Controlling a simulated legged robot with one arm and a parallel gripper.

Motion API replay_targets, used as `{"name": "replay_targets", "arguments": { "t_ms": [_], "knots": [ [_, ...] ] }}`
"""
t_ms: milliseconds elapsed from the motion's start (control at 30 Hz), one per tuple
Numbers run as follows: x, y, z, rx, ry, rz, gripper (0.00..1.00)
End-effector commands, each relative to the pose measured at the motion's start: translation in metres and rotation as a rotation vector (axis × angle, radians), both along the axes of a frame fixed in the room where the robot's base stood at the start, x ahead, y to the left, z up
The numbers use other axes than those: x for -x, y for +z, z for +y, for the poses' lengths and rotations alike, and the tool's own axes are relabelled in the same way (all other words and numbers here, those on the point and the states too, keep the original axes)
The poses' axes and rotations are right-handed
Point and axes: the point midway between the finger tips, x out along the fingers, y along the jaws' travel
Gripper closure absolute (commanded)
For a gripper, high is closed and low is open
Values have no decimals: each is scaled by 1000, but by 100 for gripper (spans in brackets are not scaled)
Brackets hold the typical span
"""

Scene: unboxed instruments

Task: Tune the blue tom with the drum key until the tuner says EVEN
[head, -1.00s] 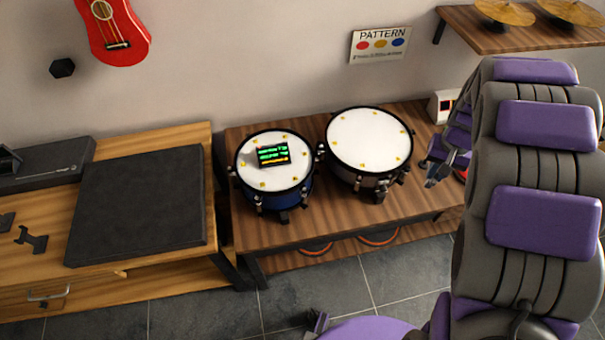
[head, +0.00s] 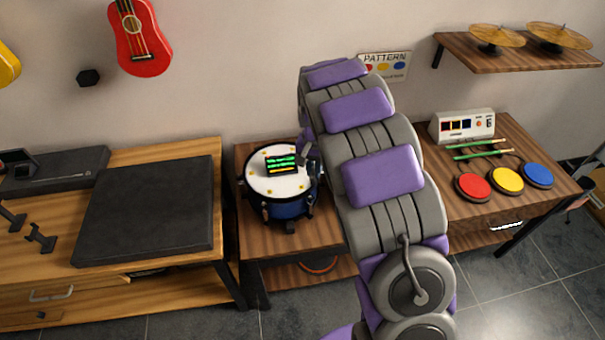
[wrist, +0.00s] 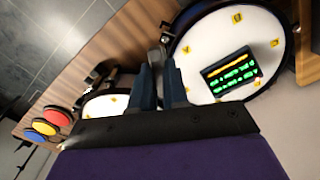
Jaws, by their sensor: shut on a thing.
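The blue tom (head: 287,210) stands on the wooden bench, its white head up, with yellow marks round the edge; its head also shows in the wrist view (wrist: 205,45). The tuner (head: 282,164) lies on this head, its dark screen lit with green lines and an orange one; it shows in the wrist view (wrist: 231,75), its text too small to read. My gripper (wrist: 161,72) is at the tom's right rim in the head view (head: 308,152). It is shut on a small grey piece, seemingly the drum key (wrist: 155,57), mostly hidden between the fingers.
A second white-headed drum (wrist: 106,104) stands close beside the tom, hidden behind my arm in the head view. Red (head: 473,187), yellow (head: 506,180) and blue pads, green sticks (head: 480,149) and a white box (head: 462,125) lie to the right. A dark mat (head: 148,210) is left.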

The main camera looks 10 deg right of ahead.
Motion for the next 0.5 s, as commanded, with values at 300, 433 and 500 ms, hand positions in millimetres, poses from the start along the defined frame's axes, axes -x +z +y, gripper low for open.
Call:
{"name": "replay_targets", "arguments": {
  "t_ms": [300, 433, 500],
  "knots": [
    [-14, -16, -1, 2, -161, -3, 100],
    [-14, -21, 0, 2, -159, -2, 100],
    [-14, -26, 0, 3, -159, -1, 100]
  ]
}}
